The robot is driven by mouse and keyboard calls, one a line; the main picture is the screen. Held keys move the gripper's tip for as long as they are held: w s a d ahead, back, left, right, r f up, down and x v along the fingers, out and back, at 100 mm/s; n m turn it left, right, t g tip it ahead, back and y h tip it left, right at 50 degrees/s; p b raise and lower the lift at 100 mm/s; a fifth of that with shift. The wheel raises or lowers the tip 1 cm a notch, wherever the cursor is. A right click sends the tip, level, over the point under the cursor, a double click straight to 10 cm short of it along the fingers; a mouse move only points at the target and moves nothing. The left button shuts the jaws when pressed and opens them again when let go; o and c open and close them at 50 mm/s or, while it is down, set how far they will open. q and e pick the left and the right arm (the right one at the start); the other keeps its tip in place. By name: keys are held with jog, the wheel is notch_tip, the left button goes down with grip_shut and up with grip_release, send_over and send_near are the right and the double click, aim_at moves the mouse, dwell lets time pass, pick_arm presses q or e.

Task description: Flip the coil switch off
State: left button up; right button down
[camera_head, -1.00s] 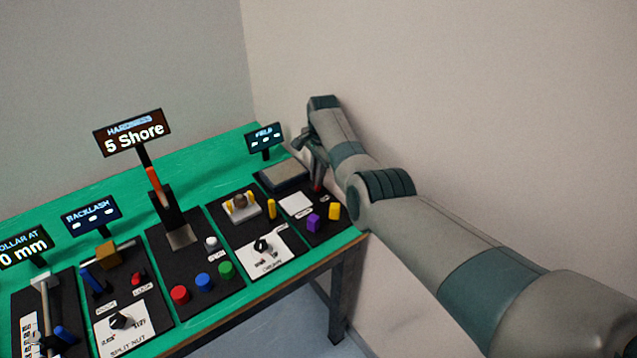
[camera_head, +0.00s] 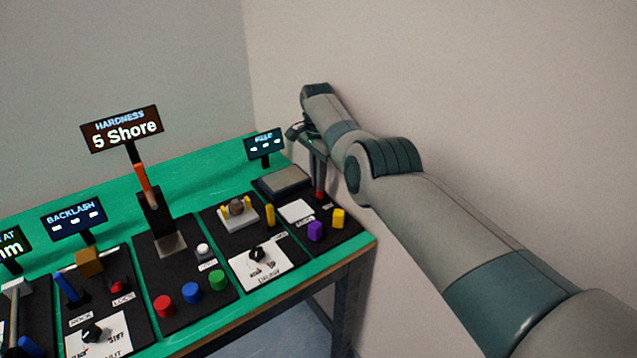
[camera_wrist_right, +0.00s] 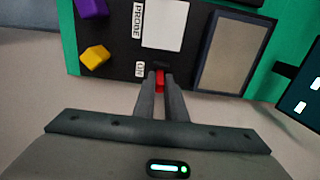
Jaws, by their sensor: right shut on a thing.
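A small red switch (camera_wrist_right: 160,76) sits at the right edge of the black coil panel, beside a label reading "ON" in the right wrist view. It also shows in the head view (camera_head: 320,194). My right gripper (camera_wrist_right: 160,84) points down at it and is shut on the red switch, one finger on each side. In the head view my right gripper (camera_head: 319,182) stands upright over the panel's right edge. The fingers hide part of the switch, so its tilt cannot be told. My left gripper is not in view.
Next to the switch are a grey pad (camera_head: 285,180), a white plate (camera_head: 296,211), a purple block (camera_head: 315,231) and a yellow block (camera_head: 338,218). The field display (camera_head: 264,145) stands behind. Other panels fill the green table (camera_head: 190,182) leftward. A wall is close on the right.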

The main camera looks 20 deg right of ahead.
jog(key=c, duration=2.1)
grip_release()
jog(key=shift+w+a, duration=0.1)
